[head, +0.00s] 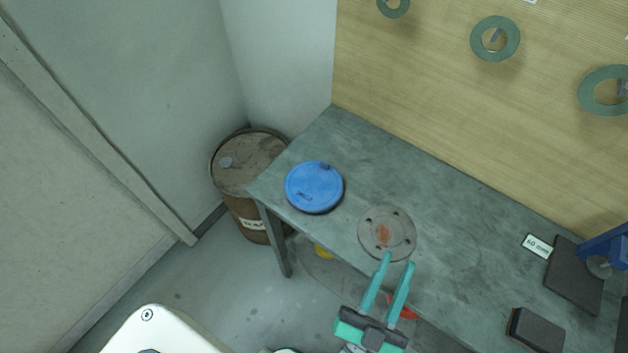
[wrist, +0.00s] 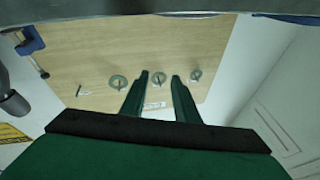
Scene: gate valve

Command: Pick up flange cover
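A blue round cover (head: 314,187) lies flat on the left end of the grey workbench (head: 440,220). A blue edge (wrist: 296,18) shows at the top right of the wrist view. A round grey metal disc (head: 387,233) with bolt holes and a rusty centre lies to its right, near the front edge. I cannot tell for sure which of the two is the flange cover. My gripper (head: 400,260) is open and empty, its fingertips at the disc's near rim in the head view. I cannot tell their height or whether they touch. The gripper also shows in the wrist view (wrist: 159,75).
A rusty drum (head: 247,165) stands by the bench's left end. Dark blocks (head: 536,330), a dark plate (head: 575,278), a "60 mm" label (head: 538,246) and a blue vise-like tool (head: 606,246) are at right. Green rings (head: 495,39) hang on the wooden board. The bench's back middle is clear.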

